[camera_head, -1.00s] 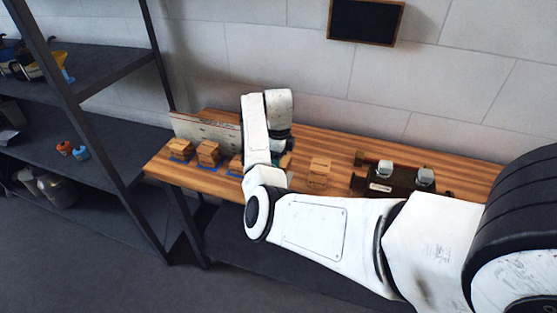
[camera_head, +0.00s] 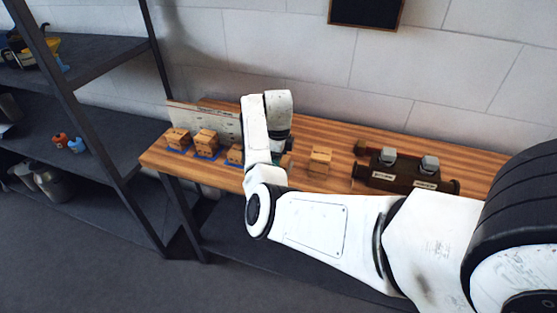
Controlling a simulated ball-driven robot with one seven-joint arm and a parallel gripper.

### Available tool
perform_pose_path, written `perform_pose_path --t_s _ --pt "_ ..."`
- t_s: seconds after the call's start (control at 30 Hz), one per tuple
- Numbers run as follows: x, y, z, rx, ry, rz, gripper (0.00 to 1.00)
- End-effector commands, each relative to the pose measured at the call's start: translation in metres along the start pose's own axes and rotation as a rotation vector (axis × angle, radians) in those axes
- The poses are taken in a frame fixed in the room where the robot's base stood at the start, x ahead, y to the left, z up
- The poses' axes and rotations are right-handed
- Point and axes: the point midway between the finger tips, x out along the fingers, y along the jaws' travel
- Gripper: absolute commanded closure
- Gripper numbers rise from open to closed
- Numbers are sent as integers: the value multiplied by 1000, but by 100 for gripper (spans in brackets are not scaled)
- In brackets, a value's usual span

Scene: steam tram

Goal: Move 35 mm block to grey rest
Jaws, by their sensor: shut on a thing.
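Several wooden blocks stand in a row on the left of the wooden bench: one at the far left (camera_head: 177,138), a second block (camera_head: 205,142) and a third block (camera_head: 235,154), which my arm partly covers. Blue patches show under them. Another wooden block (camera_head: 320,159) stands alone to the right of my gripper. My gripper (camera_head: 284,153) points down at the bench, mostly hidden behind my white wrist. It is shut on a wooden block (camera_head: 288,161), of which only a sliver shows. Size marks are unreadable, and I cannot make out which thing is the grey rest.
A dark fixture (camera_head: 400,177) with two grey-topped parts and pale labels stands on the bench's right side. A pale board (camera_head: 205,120) stands behind the row. A dark shelf rack (camera_head: 100,70) is at left. Bare bench top (camera_head: 330,135) lies behind the lone block.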

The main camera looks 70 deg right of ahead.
Motion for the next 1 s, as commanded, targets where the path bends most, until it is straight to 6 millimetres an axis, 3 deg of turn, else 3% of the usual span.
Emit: perform_pose_path --t_s 0.33,1.0 --pt "0 0 0 0 0 0 2" --pt "0 0 0 0 0 0 0"
